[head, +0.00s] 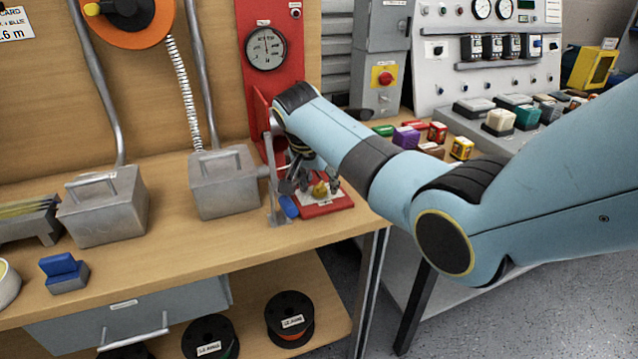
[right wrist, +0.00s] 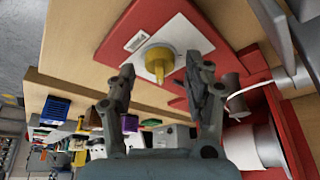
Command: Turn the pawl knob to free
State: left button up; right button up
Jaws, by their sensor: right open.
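The yellow pawl knob (head: 320,189) sits on a white plate on a red base (head: 330,208) near the bench's right edge. In the right wrist view the knob (right wrist: 157,56) is round with a raised grip bar, on the white plate (right wrist: 185,38). My right gripper (head: 311,183) is open at the knob in the head view. In the right wrist view its two fingertips (right wrist: 160,72) stand apart either side of the grip bar, with gaps visible; contact cannot be told. My left gripper is not in view.
A grey metal box (head: 222,190) and a thin upright bracket (head: 277,207) stand left of the base. A red panel with a gauge (head: 265,48) rises behind. Small coloured blocks (head: 406,137) lie to the right.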

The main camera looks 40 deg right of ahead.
grip_shut()
jog(key=shift+s+r+n+p, duration=0.1)
jog(key=shift+n+p, duration=0.4)
jog(key=shift+p, duration=0.4)
jog(key=n+p, duration=0.2)
jog(key=n+t+y+p, duration=0.1)
jog(key=n+p, duration=0.1)
jog(key=shift+d+t, duration=0.1)
jog(key=shift+t, duration=0.2)
jog(key=n+y+p, duration=0.1)
jog(key=n+p, duration=0.1)
jog(key=n, duration=0.1)
jog(key=shift+n+y, duration=0.4)
jog(key=n+y, duration=0.1)
jog(key=n, duration=0.1)
jog(key=shift+d+n+t+p, duration=0.1)
jog(key=shift+n+t+p, duration=0.2)
jog(key=shift+t+p, duration=0.1)
jog(key=n, duration=0.1)
jog(key=n+y, duration=0.1)
jog(key=shift+d+f+n+b, duration=0.1)
jog(key=shift+f+n+b, duration=0.1)
jog(key=shift+n+b, duration=0.15)
jog(key=shift+n+g+y+b, duration=0.5)
jog(key=shift+n+b, duration=0.45)
jog(key=shift+n, duration=0.9)
